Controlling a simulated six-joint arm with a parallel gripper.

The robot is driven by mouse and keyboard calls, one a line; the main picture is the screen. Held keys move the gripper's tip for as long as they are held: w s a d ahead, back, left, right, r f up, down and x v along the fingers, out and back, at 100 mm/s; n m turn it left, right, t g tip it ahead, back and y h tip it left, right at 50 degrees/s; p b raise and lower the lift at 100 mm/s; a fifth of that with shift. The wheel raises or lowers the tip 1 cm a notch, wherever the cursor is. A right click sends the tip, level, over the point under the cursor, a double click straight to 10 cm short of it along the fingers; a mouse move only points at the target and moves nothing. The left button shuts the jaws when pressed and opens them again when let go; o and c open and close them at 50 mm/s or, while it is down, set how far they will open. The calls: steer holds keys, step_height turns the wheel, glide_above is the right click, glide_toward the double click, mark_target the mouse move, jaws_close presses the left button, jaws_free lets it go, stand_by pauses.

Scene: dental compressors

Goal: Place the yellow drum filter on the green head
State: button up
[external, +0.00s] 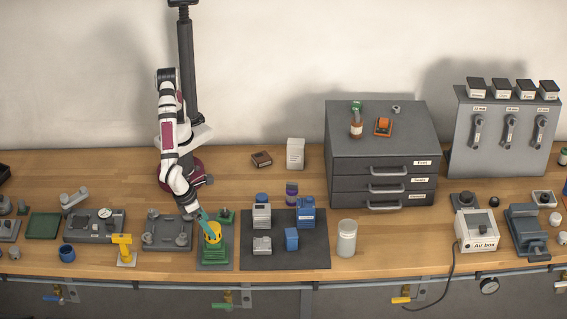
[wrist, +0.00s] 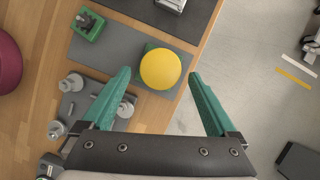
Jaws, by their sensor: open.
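The yellow drum filter (external: 212,236) stands upright on top of the green head (external: 212,256) at the front of a grey mat. In the wrist view the yellow drum filter (wrist: 160,69) shows from above as a round top, with a dark green edge of the green head (wrist: 150,47) behind it. My gripper (external: 206,221) is at the top of the filter, its teal fingers open. In the wrist view the fingers of my gripper (wrist: 159,74) are spread on either side of the filter, with visible gaps. Whether the filter is fully seated is hidden.
A small green block with a dark knob (wrist: 88,24) sits behind on the same mat. A grey fixture plate (external: 168,234) and a yellow stand (external: 123,247) are to the left. A dark mat (external: 285,258) with blue and grey units is to the right. The bench's front edge is close.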

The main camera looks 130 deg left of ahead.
steer(key=v, duration=0.9)
steer(key=s+a+r+n, duration=0.2)
steer(key=a+r+n, duration=0.15)
steer(key=a, duration=0.45)
steer(key=s+a+n+g+h, duration=0.1)
steer(key=s+a+n+g, duration=0.1)
steer(key=s+a+n, duration=0.9)
steer(key=s+a+f+n+h, duration=0.1)
steer(key=s+a+f+n, duration=0.1)
steer(key=s+a, duration=0.4)
steer(key=s+n, duration=0.1)
steer(key=s, duration=0.1)
steer(key=shift+s, duration=0.3)
